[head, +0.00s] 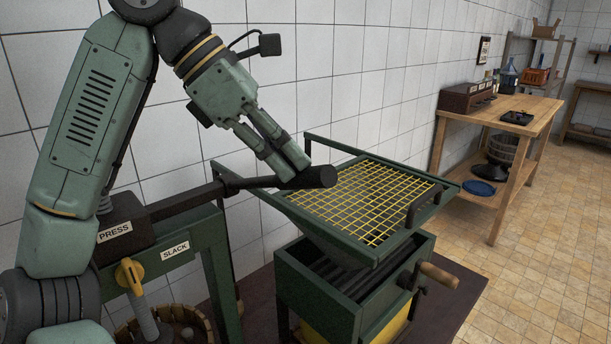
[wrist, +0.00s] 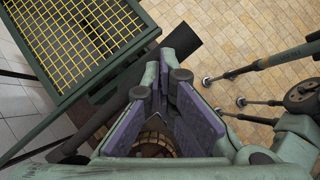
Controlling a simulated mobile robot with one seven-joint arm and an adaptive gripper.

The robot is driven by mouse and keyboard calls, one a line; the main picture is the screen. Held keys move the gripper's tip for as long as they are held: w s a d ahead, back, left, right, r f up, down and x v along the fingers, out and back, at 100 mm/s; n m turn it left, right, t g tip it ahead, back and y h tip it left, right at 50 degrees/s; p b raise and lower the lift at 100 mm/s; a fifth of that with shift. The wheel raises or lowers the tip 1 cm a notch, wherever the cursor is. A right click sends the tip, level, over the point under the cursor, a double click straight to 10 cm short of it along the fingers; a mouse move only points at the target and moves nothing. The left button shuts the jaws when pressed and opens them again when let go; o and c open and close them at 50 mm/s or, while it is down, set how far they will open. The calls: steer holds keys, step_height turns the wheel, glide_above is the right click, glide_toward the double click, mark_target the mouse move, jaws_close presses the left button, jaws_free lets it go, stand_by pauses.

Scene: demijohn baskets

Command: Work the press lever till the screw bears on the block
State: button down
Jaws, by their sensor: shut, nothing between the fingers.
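The press has a dark head labelled PRESS (head: 120,225) at the left of the head view, on a green frame with a SLACK label (head: 175,250). Its long black lever (head: 185,203) slopes up to the right and ends in a thick grip (head: 318,177). My gripper (head: 295,168) is shut and empty at the lever, just left of the grip's end; whether it touches is unclear. In the wrist view the purple-padded fingers (wrist: 165,95) overlap the lever (wrist: 190,62). The grey screw (head: 147,322) with a yellow pointer (head: 130,272) stands over a slatted basket (head: 205,322). The block is not clearly visible.
A green crusher (head: 318,283) with a yellow-grid hopper (head: 282,207) and wooden crank handle (head: 438,275) stands right of the lever. A wooden bench (head: 530,108) is farther back. The tiled wall is close behind my arm; the floor at right is clear.

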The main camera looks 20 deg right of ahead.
mark_target(288, 188)
steer(key=shift+d+f, duration=0.1)
steer(key=shift+f, duration=0.05)
step_height(288, 188, down, 4)
steer(key=b, duration=0.3)
steer(key=shift+f, duration=0.25)
steer(key=shift+r, duration=0.1)
stand_by(0.3)
